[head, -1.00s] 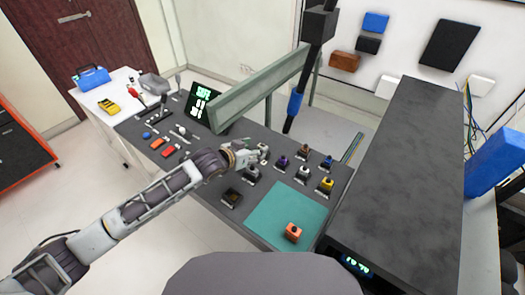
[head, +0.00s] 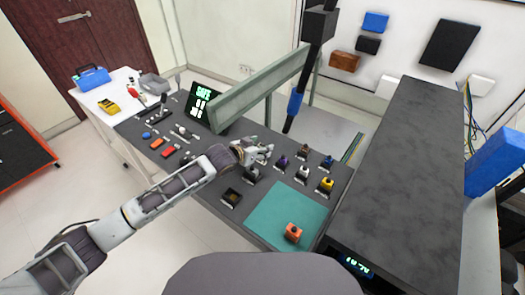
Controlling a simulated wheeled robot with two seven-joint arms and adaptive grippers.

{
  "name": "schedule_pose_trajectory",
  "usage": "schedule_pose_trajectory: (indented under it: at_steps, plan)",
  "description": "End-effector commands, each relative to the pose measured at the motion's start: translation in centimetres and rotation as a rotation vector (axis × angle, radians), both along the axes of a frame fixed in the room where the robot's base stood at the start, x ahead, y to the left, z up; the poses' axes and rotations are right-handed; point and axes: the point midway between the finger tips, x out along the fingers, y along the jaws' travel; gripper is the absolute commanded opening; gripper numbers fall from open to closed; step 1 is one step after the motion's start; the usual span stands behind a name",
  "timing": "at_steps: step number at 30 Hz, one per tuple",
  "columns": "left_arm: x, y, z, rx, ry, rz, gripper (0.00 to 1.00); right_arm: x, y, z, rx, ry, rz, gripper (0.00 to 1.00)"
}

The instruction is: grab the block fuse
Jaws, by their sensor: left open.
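My left gripper (head: 266,152) is open over the dark bench, near a cluster of small blocks. I cannot tell which piece is the block fuse. Close to the gripper are a dark block (head: 252,174) just below it and a purple-topped block (head: 282,163) to its right. Further right are a white-topped block (head: 302,174), a yellow-topped block (head: 325,186), a brown-topped block (head: 303,152) and a blue-topped block (head: 327,163). An orange block (head: 293,232) sits on the teal mat (head: 270,213). Nothing shows clearly held. My right gripper is out of view.
A green-grey beam (head: 255,88) on posts stands behind the gripper. A black post with a blue section (head: 295,102) hangs behind the blocks. A large dark cabinet (head: 400,170) stands at right. A black block (head: 231,198) lies near the bench's front edge.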

Motion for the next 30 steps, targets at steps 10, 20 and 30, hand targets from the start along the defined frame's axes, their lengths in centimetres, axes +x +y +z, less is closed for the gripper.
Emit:
schedule_pose_trajectory:
  at_steps: [10,20,30]
  plan:
    - [0.00,0.02,0.02,0.000,0.000,0.000,0.59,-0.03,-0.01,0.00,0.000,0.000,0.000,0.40]
    - [-0.02,0.02,0.01,0.000,0.000,0.000,0.23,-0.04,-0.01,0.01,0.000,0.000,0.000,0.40]
    - [0.00,0.03,0.08,-0.001,-0.001,0.000,0.10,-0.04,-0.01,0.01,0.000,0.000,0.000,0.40]
